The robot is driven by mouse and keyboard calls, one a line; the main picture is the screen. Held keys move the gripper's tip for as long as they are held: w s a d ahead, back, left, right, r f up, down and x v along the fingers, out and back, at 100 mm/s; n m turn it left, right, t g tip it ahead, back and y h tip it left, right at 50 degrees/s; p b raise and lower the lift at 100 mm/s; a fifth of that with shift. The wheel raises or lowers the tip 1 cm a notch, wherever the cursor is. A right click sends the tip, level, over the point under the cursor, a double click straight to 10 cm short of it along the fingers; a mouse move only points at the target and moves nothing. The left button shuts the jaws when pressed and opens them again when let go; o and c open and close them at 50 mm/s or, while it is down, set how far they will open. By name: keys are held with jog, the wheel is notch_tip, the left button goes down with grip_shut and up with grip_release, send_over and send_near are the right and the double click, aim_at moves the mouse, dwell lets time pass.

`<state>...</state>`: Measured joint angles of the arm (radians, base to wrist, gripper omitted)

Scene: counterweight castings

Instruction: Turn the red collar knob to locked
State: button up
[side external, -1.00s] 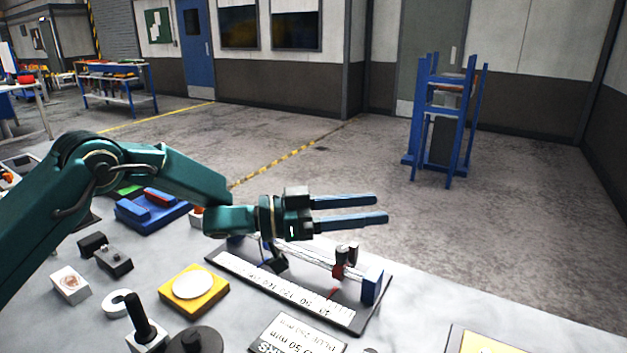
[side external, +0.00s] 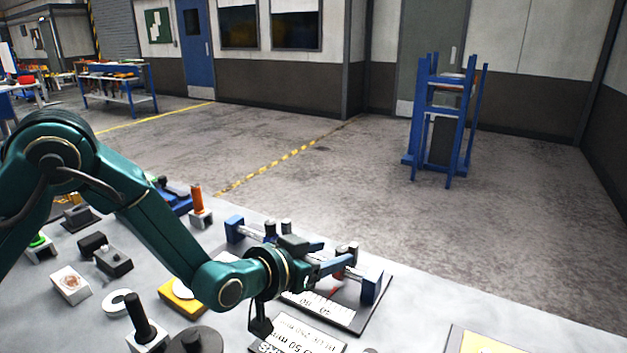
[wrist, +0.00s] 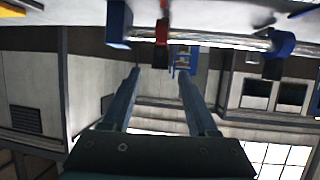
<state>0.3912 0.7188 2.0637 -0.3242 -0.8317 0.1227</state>
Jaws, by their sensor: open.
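The red collar (wrist: 162,33) sits on the pale rod (wrist: 205,40) in the wrist view, near one blue end block (wrist: 118,22). A dark knob (wrist: 161,58) sticks out from the collar. My gripper (wrist: 159,73) is open and empty, with its two blue fingers on either side of the knob's line. The knob appears just at or beyond the fingertips; I cannot tell whether it is between them. In the side view, my gripper (side external: 335,264) is low beside the rod and hides most of the red collar. Dark knob tops (side external: 352,249) show behind the fingers.
A blue collar (wrist: 280,45) is further along the rod. The fixture's other end block (side external: 235,229) and dark knobs (side external: 285,228) stand to the left.

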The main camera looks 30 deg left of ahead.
aim_at(340, 250)
jog(key=shift+x, duration=1.65)
grip_shut()
